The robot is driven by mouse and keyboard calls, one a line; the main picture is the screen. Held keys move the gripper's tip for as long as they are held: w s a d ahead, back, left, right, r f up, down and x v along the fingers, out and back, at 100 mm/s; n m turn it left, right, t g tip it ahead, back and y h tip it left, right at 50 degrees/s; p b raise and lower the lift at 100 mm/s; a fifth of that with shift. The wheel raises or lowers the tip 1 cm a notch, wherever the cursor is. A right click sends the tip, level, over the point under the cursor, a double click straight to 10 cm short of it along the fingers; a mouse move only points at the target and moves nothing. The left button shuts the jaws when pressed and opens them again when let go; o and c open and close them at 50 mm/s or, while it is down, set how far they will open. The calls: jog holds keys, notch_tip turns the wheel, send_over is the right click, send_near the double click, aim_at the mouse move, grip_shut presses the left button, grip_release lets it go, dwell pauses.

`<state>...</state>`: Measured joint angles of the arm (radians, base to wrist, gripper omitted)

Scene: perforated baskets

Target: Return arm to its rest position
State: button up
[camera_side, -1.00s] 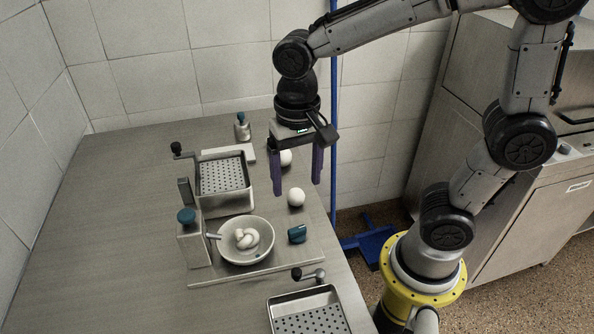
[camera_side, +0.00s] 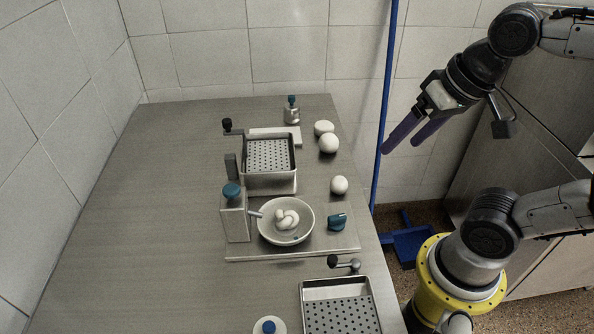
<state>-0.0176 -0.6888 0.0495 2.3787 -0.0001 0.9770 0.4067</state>
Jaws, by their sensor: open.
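My gripper (camera_side: 402,141) hangs in the air to the right of the table, past its right edge. Its two purple fingers are apart with nothing between them, and they point down and to the left. The arm is bent up and to the right, with its upper part running out of the picture. The yellow base ring (camera_side: 462,300) of my arm stands at the lower right.
On the table (camera_side: 160,200) are a perforated basket (camera_side: 268,155), a second perforated basket (camera_side: 340,315), a bowl (camera_side: 299,233) with pale lumps, a teal piece (camera_side: 337,222) and white balls (camera_side: 339,185). A blue pole (camera_side: 384,100) stands behind. The table's left side is clear.

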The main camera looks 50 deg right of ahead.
jog(key=n, duration=0.1)
jog(key=s+f+n, duration=0.1)
jog(key=n, duration=0.2)
jog(key=shift+s+d+f+t, duration=0.15)
jog(key=shift+f+t, duration=0.1)
jog(key=shift+t, duration=0.15)
